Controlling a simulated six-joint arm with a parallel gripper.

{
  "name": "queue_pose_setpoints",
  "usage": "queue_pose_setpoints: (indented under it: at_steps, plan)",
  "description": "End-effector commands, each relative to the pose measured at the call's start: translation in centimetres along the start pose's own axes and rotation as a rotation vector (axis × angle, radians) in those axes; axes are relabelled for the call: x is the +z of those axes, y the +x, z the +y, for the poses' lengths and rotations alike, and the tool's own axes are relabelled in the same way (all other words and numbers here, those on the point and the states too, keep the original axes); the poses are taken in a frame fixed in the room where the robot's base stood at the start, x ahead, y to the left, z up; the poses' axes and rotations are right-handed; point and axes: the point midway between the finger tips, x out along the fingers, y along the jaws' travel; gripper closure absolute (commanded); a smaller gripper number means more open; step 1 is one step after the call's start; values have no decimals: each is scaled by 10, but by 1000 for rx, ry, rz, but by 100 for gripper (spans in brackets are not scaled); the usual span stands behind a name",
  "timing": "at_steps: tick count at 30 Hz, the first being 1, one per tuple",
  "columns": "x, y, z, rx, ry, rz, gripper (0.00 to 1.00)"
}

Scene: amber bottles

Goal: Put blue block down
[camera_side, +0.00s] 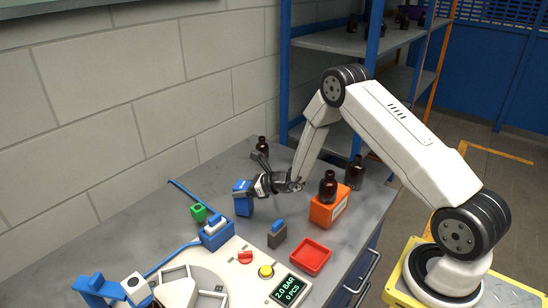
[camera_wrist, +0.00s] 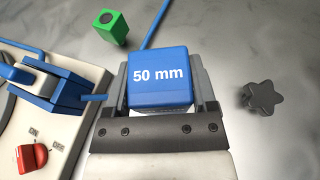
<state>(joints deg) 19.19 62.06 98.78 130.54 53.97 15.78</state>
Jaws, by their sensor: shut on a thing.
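The blue block (camera_side: 242,204) shows in the side view near the middle of the bench, at the end of my gripper (camera_side: 258,187). In the wrist view the blue block (camera_wrist: 160,78) carries the white text "50 mm" and sits between the two fingers of my gripper (camera_wrist: 160,100). The fingers are shut on it, one on its left and one on its right. I cannot tell whether its underside touches the bench.
A green block (camera_side: 199,212) lies left of the blue block. A machine with a red knob (camera_side: 245,257) stands in front. An orange box (camera_side: 330,208) bearing an amber bottle (camera_side: 328,186) and a red tray (camera_side: 310,257) are to the right. A dark star knob (camera_wrist: 263,97) lies right of my gripper.

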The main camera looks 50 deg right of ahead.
Motion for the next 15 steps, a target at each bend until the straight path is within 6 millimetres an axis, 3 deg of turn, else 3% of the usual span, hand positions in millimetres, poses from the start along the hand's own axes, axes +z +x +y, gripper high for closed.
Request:
queue_pose_setpoints:
  at_steps: [13,14,15]
  plan:
    - [-3,2,0,0,0,-2,99]
    - [-4,2,0,0,0,-1,20]
    - [-4,1,0,0,0,-1,8]
